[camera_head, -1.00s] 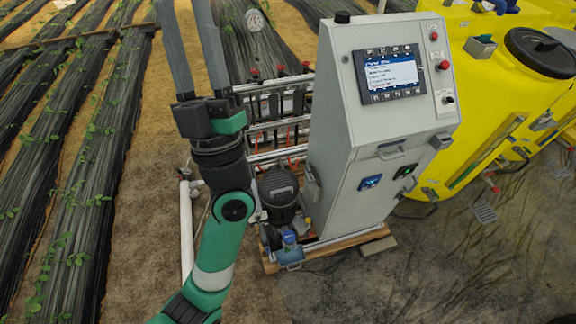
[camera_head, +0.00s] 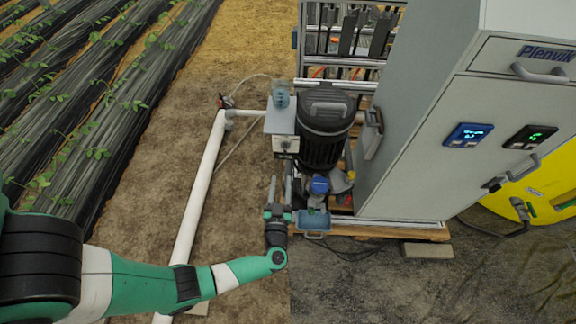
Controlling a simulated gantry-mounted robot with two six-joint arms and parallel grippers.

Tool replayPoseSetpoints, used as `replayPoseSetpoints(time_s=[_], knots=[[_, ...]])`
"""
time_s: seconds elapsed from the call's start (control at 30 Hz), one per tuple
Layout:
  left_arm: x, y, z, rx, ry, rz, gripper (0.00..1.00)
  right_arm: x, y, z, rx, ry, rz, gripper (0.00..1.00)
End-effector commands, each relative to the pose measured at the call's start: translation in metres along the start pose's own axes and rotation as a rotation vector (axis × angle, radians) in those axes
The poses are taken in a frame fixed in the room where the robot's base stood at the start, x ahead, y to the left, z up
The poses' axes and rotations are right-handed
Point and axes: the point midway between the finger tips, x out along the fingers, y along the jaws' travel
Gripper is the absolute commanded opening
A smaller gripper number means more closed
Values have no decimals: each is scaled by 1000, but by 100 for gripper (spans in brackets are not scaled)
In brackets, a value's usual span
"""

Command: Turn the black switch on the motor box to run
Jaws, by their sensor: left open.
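The motor box (camera_head: 281,122) is a small light-grey box on the left side of the black ribbed motor (camera_head: 327,112). A small black switch (camera_head: 286,146) sits low on its front face; its exact setting is too small to read. My left gripper (camera_head: 280,180) is open and empty, just below the box in the picture. Its two fingers point up toward the switch, with a gap between them. The fingertips look apart from the box and switch. My right gripper is not in view.
A tall grey cabinet (camera_head: 430,140) stands right of the motor. A blue-capped part (camera_head: 319,186) and a blue tray-like part (camera_head: 314,222) lie close right of my left gripper. A white pipe (camera_head: 200,180) runs along the left, with bare soil beyond.

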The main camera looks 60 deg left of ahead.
Motion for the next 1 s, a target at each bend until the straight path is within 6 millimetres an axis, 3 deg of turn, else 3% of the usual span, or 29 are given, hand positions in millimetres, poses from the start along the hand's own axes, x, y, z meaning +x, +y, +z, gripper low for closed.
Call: replayPoseSetpoints(time_s=[0.27,0.7,1.0], knots=[[16,1,-1,-5,2,-4,45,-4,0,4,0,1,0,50],[104,1,0,-6,4,-2,45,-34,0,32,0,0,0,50],[117,2,-4,-4,2,2,45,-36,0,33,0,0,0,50]])
